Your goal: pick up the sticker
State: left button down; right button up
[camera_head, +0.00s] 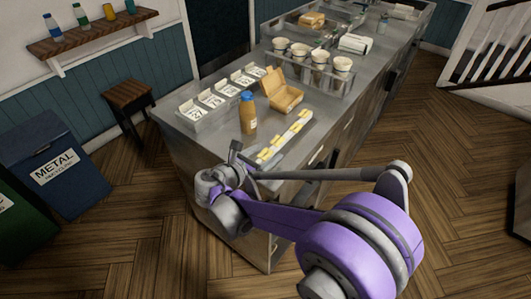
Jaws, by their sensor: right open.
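A row of small white and yellow pieces, which look like the stickers (285,138), lies on a strip along the near right edge of the steel counter (222,140). My right gripper (243,161) is open and empty at the counter's near end. Its fingers are close to the near end of the sticker row, and I cannot tell whether they touch it. My purple and grey right arm reaches in from the lower right and hides part of the counter front. My left gripper is out of view.
An orange-brown bottle (248,113) stands beside the sticker row. An open cardboard box (283,91) sits behind it. Numbered white cards (212,99) stand in a tray at left. Several cups (320,54) stand in a rack further back.

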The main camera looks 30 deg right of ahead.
jog(key=shift+s, duration=0.1)
jog(key=shift+c, duration=0.2)
grip_shut()
